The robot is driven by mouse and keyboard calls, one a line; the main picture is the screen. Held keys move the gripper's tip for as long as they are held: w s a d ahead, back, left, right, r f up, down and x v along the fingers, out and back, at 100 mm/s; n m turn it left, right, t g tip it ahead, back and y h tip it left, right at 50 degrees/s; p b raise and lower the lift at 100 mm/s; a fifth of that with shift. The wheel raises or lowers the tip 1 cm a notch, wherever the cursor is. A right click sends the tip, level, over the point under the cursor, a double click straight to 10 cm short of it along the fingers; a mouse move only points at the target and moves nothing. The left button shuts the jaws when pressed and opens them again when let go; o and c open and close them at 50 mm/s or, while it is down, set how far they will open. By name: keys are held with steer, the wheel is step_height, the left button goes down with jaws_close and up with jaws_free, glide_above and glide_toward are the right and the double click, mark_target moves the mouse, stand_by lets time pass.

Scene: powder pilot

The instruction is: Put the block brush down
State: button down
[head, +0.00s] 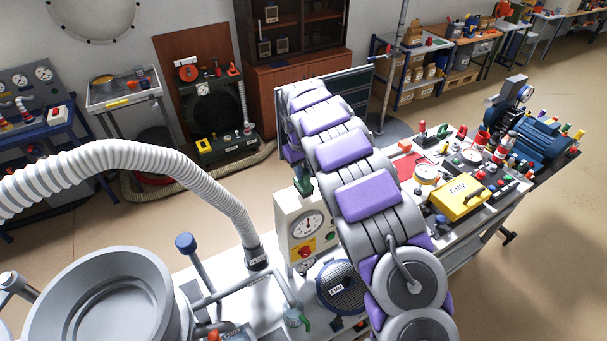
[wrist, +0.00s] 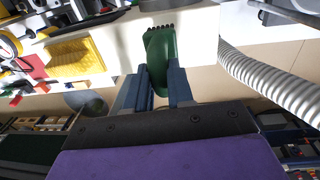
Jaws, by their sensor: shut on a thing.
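In the wrist view, my gripper (wrist: 157,78) has its two blue-grey fingers shut on the block brush (wrist: 160,55). The brush has a green body and a dark toothed edge of bristles at its far end. The bristle end shows against a white surface (wrist: 204,40); I cannot tell whether it touches it. In the head view, my purple-padded arm covers the gripper. A small green piece shows just left of the arm above the gauge box, and I cannot tell whether it is the brush.
A white gauge box (head: 296,222) and a round dark mesh disc (head: 341,287) stand close beside my arm. A ribbed white hose (head: 130,160) and grey bowl (head: 105,295) are at left. A yellow case (head: 458,201) and several small items crowd the bench at right.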

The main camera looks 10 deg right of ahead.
step_height(320, 180, down, 2)
steer(key=shift+f, duration=0.15)
steer(key=shift+f, duration=0.1)
steer(key=c, duration=1)
jaws_free()
